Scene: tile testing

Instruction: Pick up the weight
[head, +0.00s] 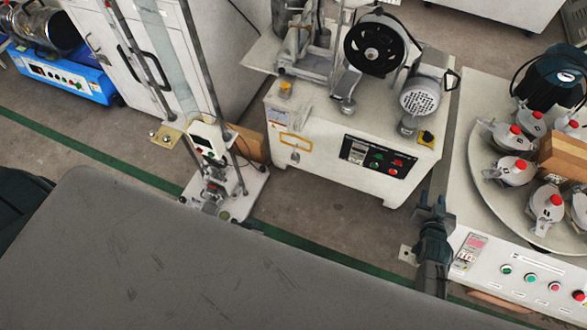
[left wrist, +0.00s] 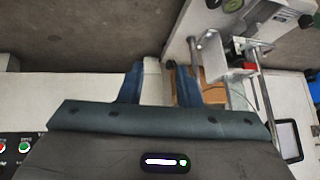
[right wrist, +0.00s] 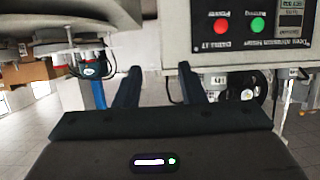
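I cannot single out the weight with certainty in any view. A tall test stand (head: 212,150) with metal rods and a light base plate stands just behind the dark table, and small metal parts sit low on it. It also shows, partly cut off, at the upper right of the left wrist view (left wrist: 238,72). My left gripper (left wrist: 160,70) has its fingers apart, with a pale edge showing between them. It is not clearly visible in the head view. My right gripper (head: 433,198) is upright beyond the table edge, fingers apart and empty, also in the right wrist view (right wrist: 162,75).
The dark table (head: 190,260) fills the foreground and its top is bare. A white machine with a motor (head: 350,130) stands in the middle. A round-topped machine with several red-knobbed holders (head: 478,190) is at right. A cardboard box (head: 247,145) sits behind the stand.

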